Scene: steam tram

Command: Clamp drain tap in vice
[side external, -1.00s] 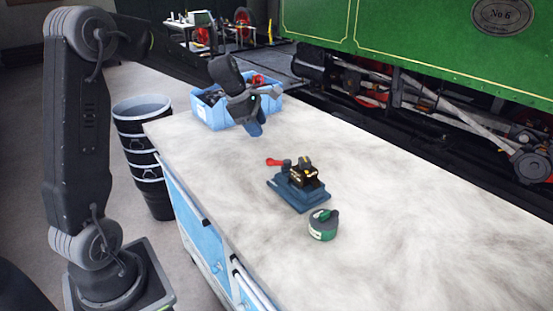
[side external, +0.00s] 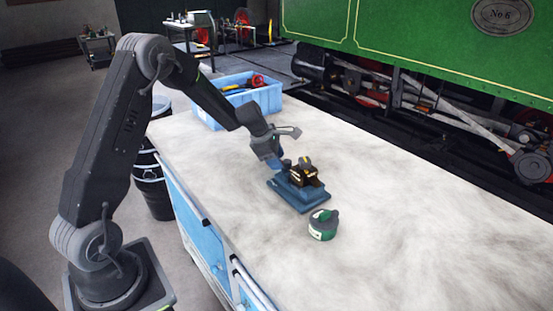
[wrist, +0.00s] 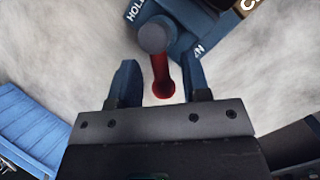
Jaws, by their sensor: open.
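The blue vice (side external: 300,198) stands on the bench, with a black block with yellow markings (side external: 303,174) on top. Whether this block is the drain tap or part of the vice, I cannot tell. In the wrist view a red lever (wrist: 162,82) with a grey round pivot (wrist: 154,36) extends from the vice's blue base (wrist: 178,50). My gripper (side external: 277,166) is low at the vice's left side and hides the lever in the side view. In the wrist view my gripper (wrist: 160,85) is open, its fingers on either side of the red lever, apart from it.
A green and white round container (side external: 322,225) stands in front of the vice. A blue crate (side external: 240,105) with parts sits at the bench's far end; it also shows in the wrist view (wrist: 35,130). The bench (side external: 400,220) is clear to the right.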

